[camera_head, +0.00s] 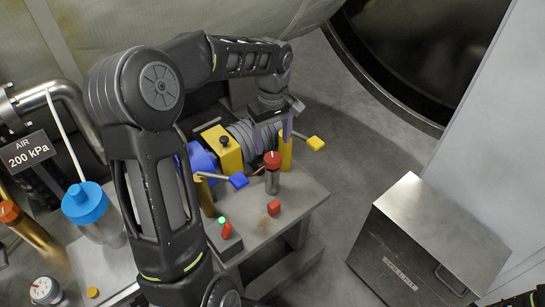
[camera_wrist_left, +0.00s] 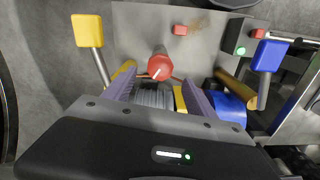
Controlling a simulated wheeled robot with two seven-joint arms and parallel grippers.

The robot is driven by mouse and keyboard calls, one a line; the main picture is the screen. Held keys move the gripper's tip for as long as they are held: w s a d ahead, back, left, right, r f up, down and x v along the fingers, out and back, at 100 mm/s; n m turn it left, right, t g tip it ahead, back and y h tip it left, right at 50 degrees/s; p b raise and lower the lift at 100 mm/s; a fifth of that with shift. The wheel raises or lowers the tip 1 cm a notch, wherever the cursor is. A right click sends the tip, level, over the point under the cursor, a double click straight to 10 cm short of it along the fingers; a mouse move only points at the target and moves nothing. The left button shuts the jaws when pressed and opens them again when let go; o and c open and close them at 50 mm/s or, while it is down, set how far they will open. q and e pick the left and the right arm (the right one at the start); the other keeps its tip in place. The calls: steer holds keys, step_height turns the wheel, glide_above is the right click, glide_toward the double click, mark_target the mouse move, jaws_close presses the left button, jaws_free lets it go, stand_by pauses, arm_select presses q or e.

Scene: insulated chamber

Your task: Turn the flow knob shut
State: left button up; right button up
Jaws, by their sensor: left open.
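A red round knob (camera_head: 272,160) with a white mark stands on a short grey metal post on the grey bench; I take it for the flow knob, as no label shows. In the left wrist view the red knob (camera_wrist_left: 160,66) lies ahead of and between the finger lines, its white mark slanting. My left gripper (camera_head: 273,132) points down just behind the knob in the head view, close to the yellow post. Its purple fingers are apart, with nothing held between them (camera_wrist_left: 160,92). I cannot tell whether a finger touches the knob.
A yellow lever (camera_head: 316,143) and a blue lever (camera_head: 238,180) flank the knob. A yellow block (camera_head: 222,150) and ribbed grey hose stand behind. A red block (camera_head: 274,208) and green button (camera_head: 222,220) are in front. A blue-capped cylinder (camera_head: 85,203) stands left; a metal box (camera_head: 430,240) stands right.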

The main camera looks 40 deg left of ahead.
mark_target(273, 157)
arm_select(q)
step_height(273, 157, down, 8)
steer(key=shift+r, duration=0.25)
steer(key=shift+c, duration=0.5)
steer(key=c, duration=1.3)
